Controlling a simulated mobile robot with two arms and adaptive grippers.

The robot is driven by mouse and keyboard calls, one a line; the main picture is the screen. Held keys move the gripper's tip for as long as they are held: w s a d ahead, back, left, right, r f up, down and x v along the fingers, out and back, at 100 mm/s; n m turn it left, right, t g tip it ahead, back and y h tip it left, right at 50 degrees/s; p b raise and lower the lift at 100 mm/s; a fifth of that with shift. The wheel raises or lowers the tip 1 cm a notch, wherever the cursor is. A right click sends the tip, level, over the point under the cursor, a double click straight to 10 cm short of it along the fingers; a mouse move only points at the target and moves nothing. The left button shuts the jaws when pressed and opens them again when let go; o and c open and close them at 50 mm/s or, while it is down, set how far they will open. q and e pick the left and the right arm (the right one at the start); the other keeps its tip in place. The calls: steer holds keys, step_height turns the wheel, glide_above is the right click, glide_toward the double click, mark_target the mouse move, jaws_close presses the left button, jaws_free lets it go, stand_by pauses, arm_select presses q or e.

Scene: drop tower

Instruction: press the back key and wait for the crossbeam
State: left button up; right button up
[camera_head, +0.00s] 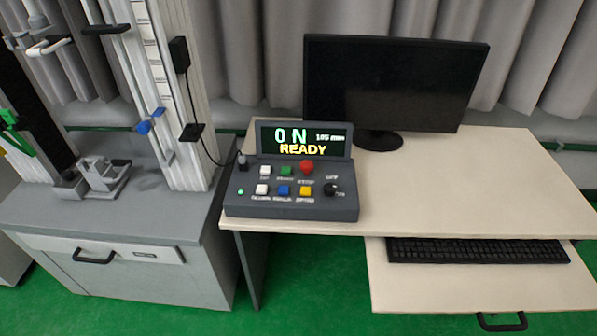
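The control box (291,206) stands on the desk's left end, its display (303,139) reading "0 N", a small mm figure I cannot read surely, and "READY". Its top row has a white key (265,170), a green key (286,170) and a red stop button (306,167). Below are a white key (262,189), a blue key (284,190) and a yellow key (305,191). The labels are too small to tell which is the back key. The tower (165,75) stands at the left, its top cut off; I cannot tell which part is the crossbeam. Neither gripper is in view.
A black knob (331,188) is on the box's right. A monitor (392,82) stands behind on the desk (440,190); a keyboard (478,251) lies on the pulled-out tray (440,290). A cable (198,140) runs between tower and box. Desk right of the box is clear.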

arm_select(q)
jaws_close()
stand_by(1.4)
